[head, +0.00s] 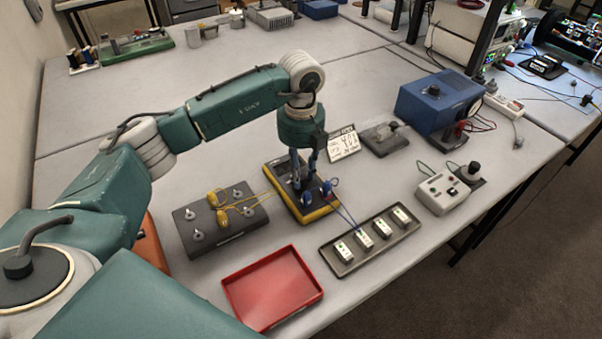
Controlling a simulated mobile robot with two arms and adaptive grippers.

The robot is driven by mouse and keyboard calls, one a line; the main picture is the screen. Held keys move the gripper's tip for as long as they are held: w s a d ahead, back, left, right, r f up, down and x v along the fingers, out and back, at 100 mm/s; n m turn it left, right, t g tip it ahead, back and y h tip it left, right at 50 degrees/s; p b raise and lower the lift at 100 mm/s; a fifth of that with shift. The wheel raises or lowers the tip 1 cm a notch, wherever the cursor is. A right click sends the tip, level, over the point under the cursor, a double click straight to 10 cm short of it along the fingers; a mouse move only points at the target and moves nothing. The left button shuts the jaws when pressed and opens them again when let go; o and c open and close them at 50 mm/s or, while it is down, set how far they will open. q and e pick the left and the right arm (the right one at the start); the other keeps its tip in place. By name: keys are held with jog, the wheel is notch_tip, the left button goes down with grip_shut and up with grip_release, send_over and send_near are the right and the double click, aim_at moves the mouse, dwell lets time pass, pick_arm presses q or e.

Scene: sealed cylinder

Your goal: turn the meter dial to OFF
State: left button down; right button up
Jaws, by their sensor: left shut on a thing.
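The meter (319,212) is a dark box with a yellow edge, lying on the grey table near the middle of the head view. My left gripper (303,180) points down over the meter, with its fingertips at the meter's face. It is shut on what seems to be the meter dial, which the fingers hide. The dial's mark and the OFF position cannot be made out. Blue plugs (307,198) with leads sit on the meter's front part. My right gripper is not in view.
A dark box with knobs and yellow leads (199,235) lies left of the meter. A red tray (259,305) and a dark tray with several white blocks (391,252) lie in front. A card (342,145) stands behind. A blue box (421,105) stands at the right.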

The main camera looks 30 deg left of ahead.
aim_at(302, 177)
pick_arm(q)
jog(key=shift+n, duration=0.7)
jog(key=c, duration=1.5)
grip_release()
jog(key=shift+o, duration=0.2)
jog(key=shift+s+d, duration=0.1)
notch_tip(302, 177, up, 12)
jog(key=shift+d, duration=0.1)
